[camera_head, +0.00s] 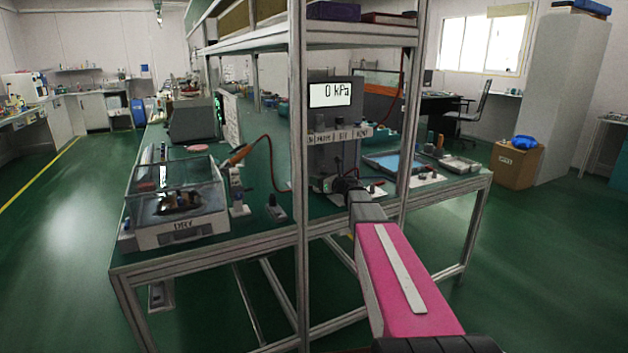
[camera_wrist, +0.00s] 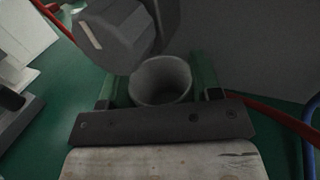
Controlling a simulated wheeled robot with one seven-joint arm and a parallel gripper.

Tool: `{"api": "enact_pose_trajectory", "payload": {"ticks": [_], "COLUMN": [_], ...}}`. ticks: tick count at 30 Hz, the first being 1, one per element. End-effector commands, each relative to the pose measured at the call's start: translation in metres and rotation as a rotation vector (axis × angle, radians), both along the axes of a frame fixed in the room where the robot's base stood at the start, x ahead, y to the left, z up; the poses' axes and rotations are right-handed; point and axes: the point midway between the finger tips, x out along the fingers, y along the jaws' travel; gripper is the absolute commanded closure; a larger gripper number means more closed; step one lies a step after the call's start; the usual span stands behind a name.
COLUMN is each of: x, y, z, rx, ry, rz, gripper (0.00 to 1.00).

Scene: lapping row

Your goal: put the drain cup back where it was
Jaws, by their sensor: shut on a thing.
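The drain cup (camera_wrist: 160,72) is a grey, round, open-topped cup, seen from above in the wrist view. My gripper (camera_wrist: 158,88) is shut on it, with a green finger on each side. A dark grey rounded part (camera_wrist: 118,35) hangs close over the cup's far left side; I cannot tell whether they touch. In the head view my gripper (camera_head: 338,184) is at the foot of the grey gauge unit (camera_head: 333,120), which reads 0 kPa. I cannot make out the cup there. The cup's underside is hidden, so I cannot tell whether it rests on anything.
A frame post (camera_head: 298,150) stands just left of my gripper. A red hose (camera_wrist: 275,118) runs right of the cup. The front bench edge is mostly clear.

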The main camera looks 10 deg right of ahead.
Motion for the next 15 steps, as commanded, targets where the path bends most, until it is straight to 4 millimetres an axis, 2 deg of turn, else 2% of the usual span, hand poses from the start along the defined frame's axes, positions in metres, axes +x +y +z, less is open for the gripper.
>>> {"api": "enact_pose_trajectory", "payload": {"ticks": [8, 9, 10, 11, 15], "x": [0.0, -0.0001, 0.0, 0.0, 0.0], "y": [0.0003, 0.0002, 0.0003, 0.0004, 0.0004], "z": [-0.0033, -0.0028, -0.0027, -0.0027, -0.0026], "rx": [0.001, 0.001, 0.0, 0.0, 0.0], "ry": [0.001, 0.001, 0.0, 0.0, 0.0], "rz": [0.0, 0.0, 0.0, 0.0, 0.0], "gripper": [0.64, 0.29, 0.19, 0.17, 0.17]}}
